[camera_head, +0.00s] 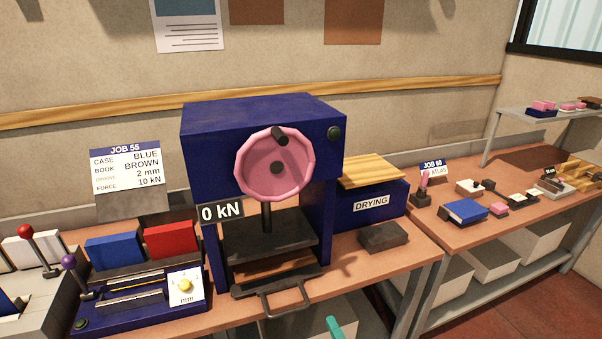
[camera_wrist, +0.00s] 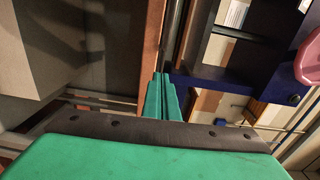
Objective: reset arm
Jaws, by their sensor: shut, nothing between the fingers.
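My gripper shows in the wrist view with its two green fingers (camera_wrist: 163,98) pressed together and nothing between them. In the head view only a small green piece of my arm or gripper (camera_head: 335,328) shows at the bottom edge, in front of the bench and below the press handle. The blue press (camera_head: 262,115) with its pink wheel (camera_head: 273,168) stands on the bench, and its display reads 0 kN. The wheel also shows at the right edge of the wrist view (camera_wrist: 309,60). My fingers look apart from the press.
Left of the press stand a blue jig (camera_head: 140,305) and blue (camera_head: 115,250) and red (camera_head: 170,240) blocks. A drying box (camera_head: 372,204) and a dark block (camera_head: 383,236) are to its right. A second bench (camera_head: 455,235) holds small items. The press's tray handle (camera_head: 286,302) juts over the front edge.

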